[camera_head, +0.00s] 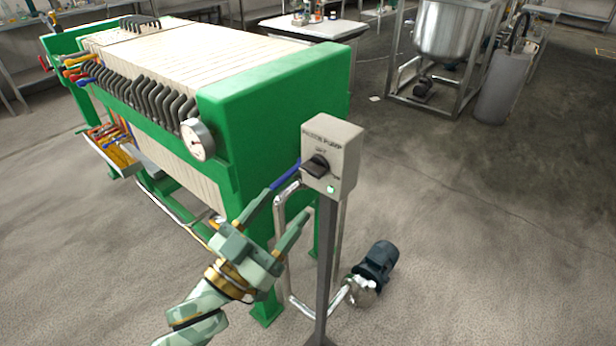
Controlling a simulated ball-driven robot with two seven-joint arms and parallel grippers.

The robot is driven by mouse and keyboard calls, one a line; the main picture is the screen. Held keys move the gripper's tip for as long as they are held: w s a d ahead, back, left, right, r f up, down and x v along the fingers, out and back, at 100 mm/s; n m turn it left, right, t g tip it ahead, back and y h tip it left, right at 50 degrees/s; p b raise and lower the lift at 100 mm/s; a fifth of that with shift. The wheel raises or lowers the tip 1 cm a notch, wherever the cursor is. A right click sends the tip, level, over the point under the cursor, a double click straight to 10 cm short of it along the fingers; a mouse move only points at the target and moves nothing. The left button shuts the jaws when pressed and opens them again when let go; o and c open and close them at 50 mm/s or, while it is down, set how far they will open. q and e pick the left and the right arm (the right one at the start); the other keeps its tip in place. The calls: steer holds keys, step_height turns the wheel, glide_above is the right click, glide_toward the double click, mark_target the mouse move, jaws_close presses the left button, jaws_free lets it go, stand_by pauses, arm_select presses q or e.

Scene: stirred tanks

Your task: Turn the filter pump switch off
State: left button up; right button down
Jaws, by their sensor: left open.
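The filter pump switch box (336,150) is a grey-beige box on a dark post, right of the green filter press. Its front carries small lettering, a black rotary knob (316,166) and a small green light (331,189) below and right of the knob. The knob's handle looks turned sideways rather than upright toward the label above it. My left gripper (290,201) is open and empty, below and left of the box, with its fingers pointing up toward it. It looks apart from the knob. My right gripper is not in view.
The green filter press (275,100) with a round gauge (198,139) stands close on the left. Pipes and a dark pump motor (375,262) are near the post (325,265). Floor at right is clear.

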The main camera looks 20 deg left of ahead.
mark_target(309, 175)
arm_select(q)
steer(key=x, duration=0.7)
steer(key=shift+w+d+r+b, duration=0.15)
steer(key=shift+w+r+b, duration=0.05)
steer(key=shift+w+b, duration=0.15)
steer(key=c, duration=1)
